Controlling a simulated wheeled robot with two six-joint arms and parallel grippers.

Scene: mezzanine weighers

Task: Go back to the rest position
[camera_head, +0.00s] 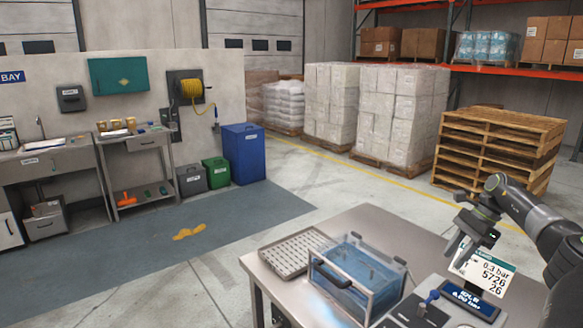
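My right gripper (459,256) hangs at the right, above the steel table, with its dark arm coming in from the right edge. Its fingers point down and look apart, with nothing clearly between them. It overlaps the left edge of a white card or display (490,274) reading "0.3 bar 5726 26"; I cannot tell whether they touch. My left gripper is out of view.
The steel table (385,222) holds a perforated tray (290,254), a clear tank of blue liquid (355,277) and a device with a blue display (468,301). Pallets (497,145) and wrapped stacks stand behind.

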